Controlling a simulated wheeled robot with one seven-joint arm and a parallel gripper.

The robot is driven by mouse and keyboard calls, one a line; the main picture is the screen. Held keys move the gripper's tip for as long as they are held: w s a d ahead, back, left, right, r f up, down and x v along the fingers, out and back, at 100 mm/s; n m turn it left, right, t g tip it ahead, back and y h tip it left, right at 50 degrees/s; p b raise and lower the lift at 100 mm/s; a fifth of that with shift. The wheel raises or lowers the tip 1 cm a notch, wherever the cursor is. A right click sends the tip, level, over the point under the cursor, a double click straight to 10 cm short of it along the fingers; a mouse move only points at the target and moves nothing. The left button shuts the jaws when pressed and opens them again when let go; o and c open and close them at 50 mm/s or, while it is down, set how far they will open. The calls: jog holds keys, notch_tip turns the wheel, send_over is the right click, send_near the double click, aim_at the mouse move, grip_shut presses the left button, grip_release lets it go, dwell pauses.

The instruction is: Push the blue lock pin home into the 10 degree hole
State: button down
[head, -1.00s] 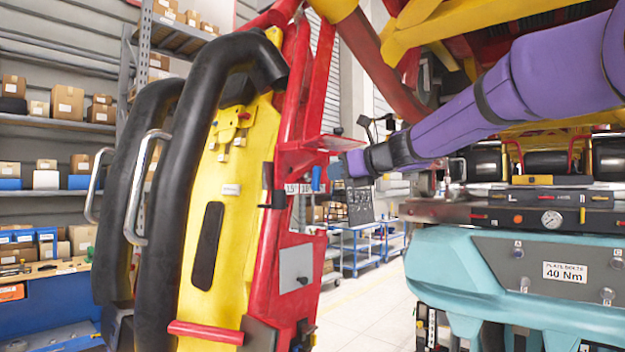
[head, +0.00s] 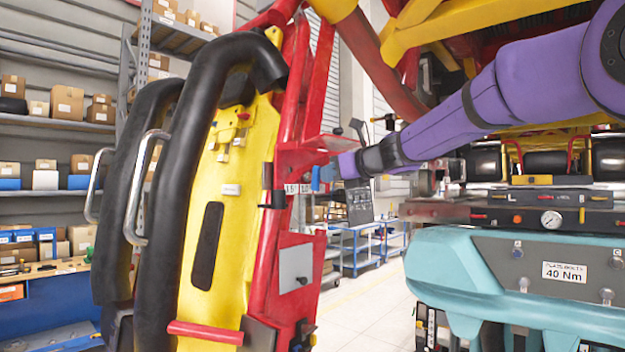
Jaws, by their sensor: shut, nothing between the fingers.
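The blue lock pin (head: 315,179) shows as a small upright blue piece on the red seat frame (head: 290,235), beside white angle labels. The 15° label (head: 291,189) is readable; the one nearer the pin is partly hidden. My gripper (head: 323,174), at the end of the purple arm, is shut and empty. Its tip is right at the pin from the right side. I cannot tell whether they touch. The hole itself is hidden, so the pin's depth cannot be seen.
A red bracket (head: 318,142) juts out just above my gripper. Black padded restraints (head: 180,200) and a yellow seat back (head: 232,190) stand left. A teal unit (head: 500,275) and a tool bench fill the right. The floor (head: 365,315) between is clear.

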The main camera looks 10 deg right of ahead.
jog(key=shift+w+a, duration=0.2)
jog(key=shift+w, duration=0.1)
dwell(0.4)
jog(key=shift+s+d, duration=0.1)
jog(key=shift+s, duration=0.05)
dwell(0.3)
jog(key=shift+f+v, duration=0.2)
jog(key=shift+v, duration=0.75)
jog(key=shift+f+v, duration=0.15)
jog(key=shift+v, duration=0.75)
jog(key=shift+f+v, duration=0.2)
jog(key=shift+v, duration=0.75)
jog(key=shift+d, duration=0.1)
jog(key=s+a+f+n+g+h, duration=0.1)
jog(key=s+f+n+g+h, duration=0.15)
jog(key=s+f+n, duration=0.5)
jog(key=s+f+n+g+h, duration=0.1)
jog(key=s+f+n+g, duration=0.25)
jog(key=s+n, duration=0.7)
jog(key=s+d+f+n+h, duration=0.2)
jog(key=s+f+n, duration=0.3)
jog(key=s, duration=0.4)
jog(key=s+d+f+n+g+h, duration=0.1)
jog(key=s+d+f+n+h, duration=0.2)
jog(key=s+f, duration=0.4)
jog(key=s+d+n, duration=0.1)
jog(key=s+n, duration=0.1)
jog(key=shift+d+f+n+g+h, duration=0.25)
jog(key=shift+d+n+g+h, duration=0.05)
jog(key=shift+n+h, duration=0.1)
